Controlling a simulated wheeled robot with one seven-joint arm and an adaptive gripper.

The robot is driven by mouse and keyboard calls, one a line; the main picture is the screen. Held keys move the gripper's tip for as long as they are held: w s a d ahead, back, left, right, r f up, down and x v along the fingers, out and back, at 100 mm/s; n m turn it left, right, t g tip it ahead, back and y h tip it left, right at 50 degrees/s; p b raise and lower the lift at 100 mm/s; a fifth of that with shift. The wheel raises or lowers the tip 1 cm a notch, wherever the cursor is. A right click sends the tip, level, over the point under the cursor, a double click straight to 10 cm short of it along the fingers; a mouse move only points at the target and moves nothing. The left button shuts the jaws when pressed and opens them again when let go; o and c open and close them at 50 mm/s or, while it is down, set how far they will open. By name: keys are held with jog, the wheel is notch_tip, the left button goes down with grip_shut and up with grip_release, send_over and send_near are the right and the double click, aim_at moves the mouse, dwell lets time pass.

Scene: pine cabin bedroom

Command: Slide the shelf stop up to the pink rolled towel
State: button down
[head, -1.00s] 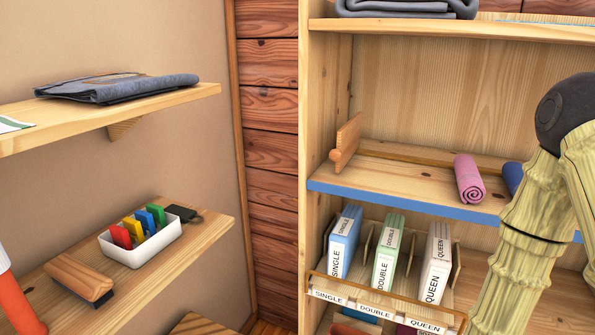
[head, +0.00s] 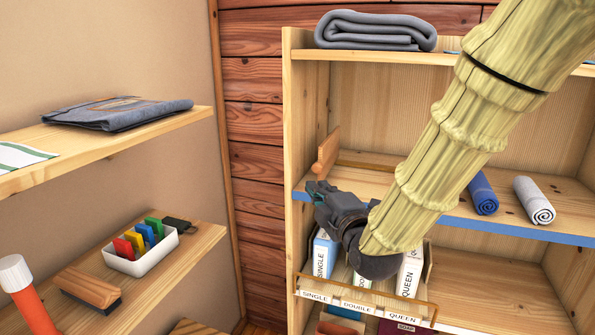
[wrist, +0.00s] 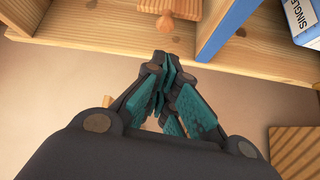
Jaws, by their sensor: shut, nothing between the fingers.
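The wooden shelf stop (head: 327,152) stands upright at the left end of the blue-edged shelf, on a rail along the back. Its round knob (wrist: 166,19) shows at the top of the wrist view. My gripper (head: 316,190) is shut and empty, in front of the shelf's left end, near the blue edge and apart from the stop. In the wrist view my fingertips (wrist: 163,62) are together, just below the knob in the picture. The pink rolled towel is not visible now; my arm covers the middle of that shelf.
A blue rolled towel (head: 482,194) and a white rolled towel (head: 535,200) lie farther right on the same shelf. Labelled boxes, such as SINGLE (head: 323,258), stand below. A grey folded blanket (head: 375,31) lies above. Side shelves (head: 190,243) stand at left.

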jog(key=p+x, duration=0.5)
jog(key=x, duration=0.5)
jog(key=shift+r, duration=0.2)
jog(key=shift+d, duration=0.1)
